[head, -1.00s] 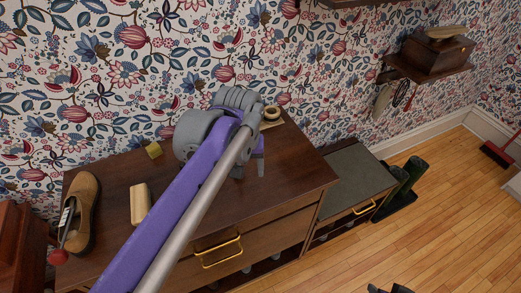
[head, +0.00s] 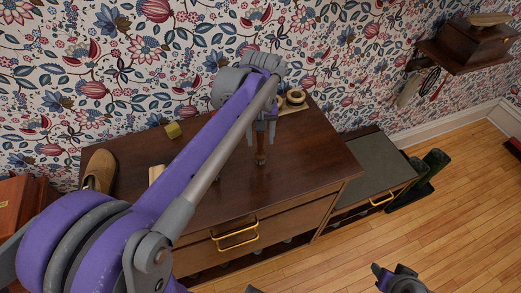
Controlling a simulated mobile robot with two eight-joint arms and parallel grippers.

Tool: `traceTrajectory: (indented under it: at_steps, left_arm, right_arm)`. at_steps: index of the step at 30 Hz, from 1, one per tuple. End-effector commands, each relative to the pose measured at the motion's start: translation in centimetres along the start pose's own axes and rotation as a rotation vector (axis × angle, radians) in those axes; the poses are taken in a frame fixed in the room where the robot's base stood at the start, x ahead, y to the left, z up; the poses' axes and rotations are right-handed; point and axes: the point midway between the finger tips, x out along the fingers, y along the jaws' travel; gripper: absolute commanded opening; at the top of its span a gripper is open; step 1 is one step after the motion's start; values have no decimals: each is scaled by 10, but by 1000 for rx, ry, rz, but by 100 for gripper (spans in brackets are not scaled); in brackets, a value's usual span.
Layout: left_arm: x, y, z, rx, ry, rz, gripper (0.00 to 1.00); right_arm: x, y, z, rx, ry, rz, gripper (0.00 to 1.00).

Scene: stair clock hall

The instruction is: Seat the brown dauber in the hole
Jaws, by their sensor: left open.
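My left gripper (head: 264,137) is over the right part of the brown cabinet top (head: 310,160), open, with its fingers pointing down. A slim brown wooden piece (head: 260,157), which looks like the brown dauber, stands roughly upright just below and between the fingers. I cannot tell whether the fingers touch it. The hole is not visible; the arm and gripper hide part of the top there. My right gripper (head: 398,280) is at the bottom right over the floor, partly cut off, and its jaws are unclear.
Round tan tins (head: 296,97) sit on a pale sheet behind the gripper. A grey-topped bench (head: 365,168) and dark boots (head: 432,165) stand right. The cabinet's front right top is clear.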

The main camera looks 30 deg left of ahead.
Motion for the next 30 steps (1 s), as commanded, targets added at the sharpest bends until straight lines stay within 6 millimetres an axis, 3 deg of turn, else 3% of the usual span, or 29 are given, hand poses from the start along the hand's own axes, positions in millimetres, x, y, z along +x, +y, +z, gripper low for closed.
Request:
traceTrajectory:
  at_steps: [4, 12, 22, 30]
  left_arm:
    - [18, 0, 0, 0, 0, 0, 57]
    - [22, 0, 0, 0, 0, 0, 57]
    - [22, 0, 0, 0, 0, 0, 0]
    - [22, 0, 0, 0, 0, 0, 0]
  right_arm:
    - [1, 0, 1, 0, -1, 0, 50]
    - [1, 0, 1, 0, -1, 0, 50]
    - [1, 0, 1, 0, -1, 0, 50]
    - [1, 0, 1, 0, -1, 0, 50]
